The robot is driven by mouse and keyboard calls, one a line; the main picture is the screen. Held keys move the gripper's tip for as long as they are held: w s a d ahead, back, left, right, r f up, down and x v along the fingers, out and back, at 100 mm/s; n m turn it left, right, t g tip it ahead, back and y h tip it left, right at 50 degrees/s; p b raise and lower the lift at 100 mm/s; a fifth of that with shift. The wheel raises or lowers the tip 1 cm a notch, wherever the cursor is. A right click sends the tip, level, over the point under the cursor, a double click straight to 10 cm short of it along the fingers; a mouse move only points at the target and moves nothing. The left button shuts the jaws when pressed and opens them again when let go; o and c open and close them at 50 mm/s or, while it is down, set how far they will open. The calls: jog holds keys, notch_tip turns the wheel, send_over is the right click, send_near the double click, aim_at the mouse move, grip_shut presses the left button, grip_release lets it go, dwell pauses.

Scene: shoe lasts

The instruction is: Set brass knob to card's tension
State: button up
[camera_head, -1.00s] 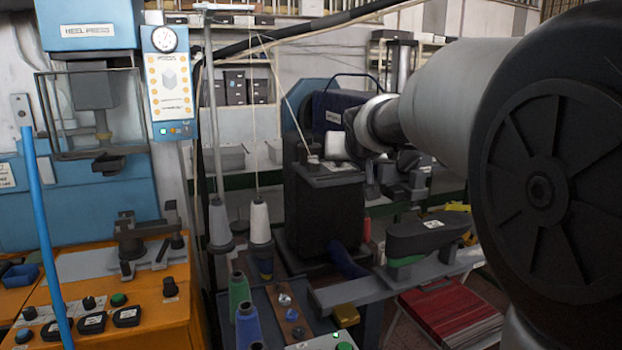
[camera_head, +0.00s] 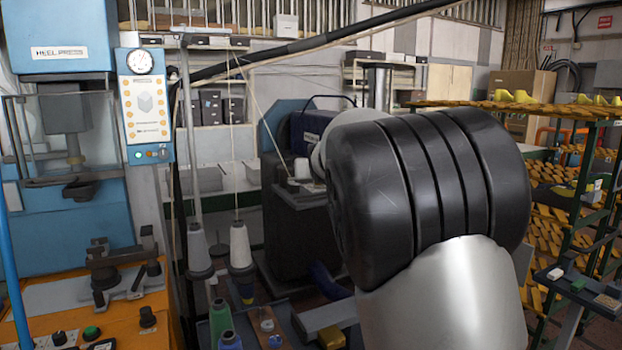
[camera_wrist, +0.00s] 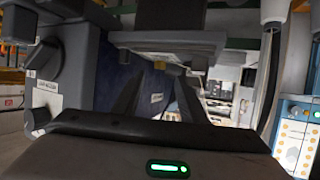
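In the wrist view my gripper (camera_wrist: 157,105) has two dark fingers standing apart, with nothing seen between their tips. A small brass-coloured piece (camera_wrist: 160,65) shows just beyond the fingertips, under a grey block; it may be the brass knob, but it is too small to be sure. A large dark knob (camera_wrist: 44,72) with a white label beside it is on the left. I cannot read a tension card in any view. In the head view my arm hides my gripper.
A dark sewing-type machine (camera_head: 298,225) stands behind my arm. Thread cones (camera_head: 240,247) stand left of it. The blue heel press (camera_head: 65,130) with its dotted panel (camera_head: 147,108) is at the left. A rack of yellow lasts (camera_head: 560,185) stands at the right.

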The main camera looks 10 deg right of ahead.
aim_at(319, 190)
jog(key=p+x, duration=0.1)
jog(key=x, duration=0.7)
jog(key=shift+w, duration=0.2)
